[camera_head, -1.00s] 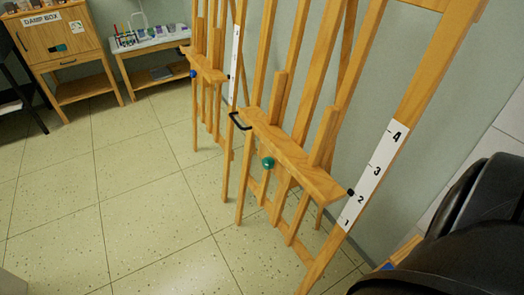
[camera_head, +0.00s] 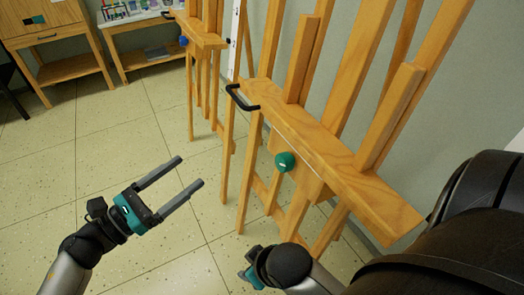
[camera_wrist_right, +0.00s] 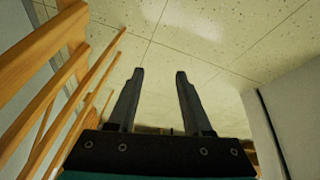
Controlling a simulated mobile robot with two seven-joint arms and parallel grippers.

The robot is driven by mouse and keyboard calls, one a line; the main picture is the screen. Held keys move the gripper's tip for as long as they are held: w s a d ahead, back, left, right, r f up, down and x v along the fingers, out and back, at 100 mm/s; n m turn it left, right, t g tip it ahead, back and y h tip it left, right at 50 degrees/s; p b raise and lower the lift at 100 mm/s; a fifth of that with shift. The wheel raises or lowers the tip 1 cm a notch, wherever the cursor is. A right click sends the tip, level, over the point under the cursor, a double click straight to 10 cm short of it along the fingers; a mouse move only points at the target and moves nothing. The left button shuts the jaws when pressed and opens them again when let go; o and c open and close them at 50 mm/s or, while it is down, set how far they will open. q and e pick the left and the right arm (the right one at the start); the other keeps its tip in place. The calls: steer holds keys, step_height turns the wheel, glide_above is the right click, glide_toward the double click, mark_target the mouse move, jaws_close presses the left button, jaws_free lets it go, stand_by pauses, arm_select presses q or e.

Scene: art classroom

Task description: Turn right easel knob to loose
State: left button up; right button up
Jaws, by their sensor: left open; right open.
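The right easel is the near wooden one, with a green round knob (camera_head: 285,162) below the front edge of its tray (camera_head: 330,157). A black handle (camera_head: 240,98) sits at the tray's left end. My left gripper (camera_head: 191,171) is open and empty, left of the knob and apart from it, its fingers pointing up and right. My right gripper is low in the head view, below the knob; its fingers are hidden there. In the right wrist view, my right gripper (camera_wrist_right: 159,73) is open and empty. The knob is not visible in that view.
A second easel with a blue knob (camera_head: 184,41) stands behind to the left. A wooden cabinet (camera_head: 48,37) and a low side table (camera_head: 140,60) stand at the back left. The tiled floor (camera_head: 110,140) left of the easels is clear.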

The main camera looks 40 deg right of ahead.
arm_select(q)
steer(key=s+d+m+g+y+b, duration=0.1)
steer(key=s+d+m+g+b, duration=0.15)
steer(key=s+m+g, duration=0.55)
steer(key=m+t+b, duration=0.2)
steer(key=m, duration=0.1)
glide_toward(279, 164)
steer(key=d, duration=0.2)
steer(key=s+d, duration=0.1)
steer(key=d, duration=0.4)
steer(key=shift+s+d+r, duration=0.1)
steer(key=shift+s+d, duration=0.05)
steer(key=shift+s+d+b, duration=0.1)
steer(key=shift+d+b, duration=0.2)
steer(key=shift+d, duration=0.25)
arm_select(e)
steer(key=w+a+r+t+y, duration=0.2)
steer(key=w+a+r+t, duration=0.1)
steer(key=a+t, duration=0.1)
steer(key=shift+w+a+t, duration=0.4)
steer(key=shift+a, duration=0.2)
arm_select(q)
steer(key=shift+n, duration=0.3)
jaws_close()
